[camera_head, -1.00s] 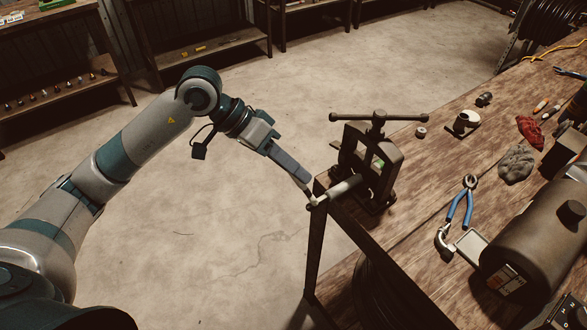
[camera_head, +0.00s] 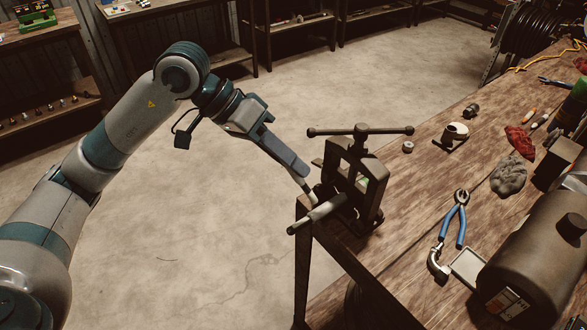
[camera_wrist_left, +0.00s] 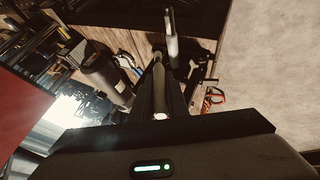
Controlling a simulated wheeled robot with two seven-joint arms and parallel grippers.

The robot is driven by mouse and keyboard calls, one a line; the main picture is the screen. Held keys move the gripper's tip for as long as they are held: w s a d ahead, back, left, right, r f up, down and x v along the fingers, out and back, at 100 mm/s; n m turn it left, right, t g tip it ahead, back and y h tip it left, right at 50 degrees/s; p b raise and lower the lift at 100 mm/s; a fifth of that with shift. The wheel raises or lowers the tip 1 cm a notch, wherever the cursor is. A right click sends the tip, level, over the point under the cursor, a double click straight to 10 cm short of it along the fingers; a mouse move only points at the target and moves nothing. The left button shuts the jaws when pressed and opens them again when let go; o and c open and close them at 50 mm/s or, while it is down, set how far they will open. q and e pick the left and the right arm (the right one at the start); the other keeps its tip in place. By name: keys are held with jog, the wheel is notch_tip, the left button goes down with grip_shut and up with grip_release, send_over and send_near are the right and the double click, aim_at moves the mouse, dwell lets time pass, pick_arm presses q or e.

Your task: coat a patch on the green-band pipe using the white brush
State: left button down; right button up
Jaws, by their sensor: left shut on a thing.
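My left gripper (camera_head: 300,172) is shut on the white brush (camera_head: 308,190), which points down and right from the fingers. The brush tip is at the upper side of a grey pipe (camera_head: 326,209); I cannot tell whether it touches. A little green (camera_head: 365,181) shows through the vise frame. In the left wrist view the brush (camera_wrist_left: 158,72) lies between the dark fingers, and the pipe (camera_wrist_left: 172,45) is just beyond. My right gripper is not in view.
The vise's long T-handle (camera_head: 360,131) rises close to the right of my gripper. Blue-handled pliers (camera_head: 452,222), a dark tank (camera_head: 545,250), a grey rag (camera_head: 509,176) and a red rag (camera_head: 520,140) lie on the bench. Open floor (camera_head: 215,230) is on the left.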

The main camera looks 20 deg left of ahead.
pick_arm(q)
jog(key=shift+w+d+r, duration=0.1)
jog(key=shift+w+r, duration=0.05)
jog(key=shift+r, duration=1.65)
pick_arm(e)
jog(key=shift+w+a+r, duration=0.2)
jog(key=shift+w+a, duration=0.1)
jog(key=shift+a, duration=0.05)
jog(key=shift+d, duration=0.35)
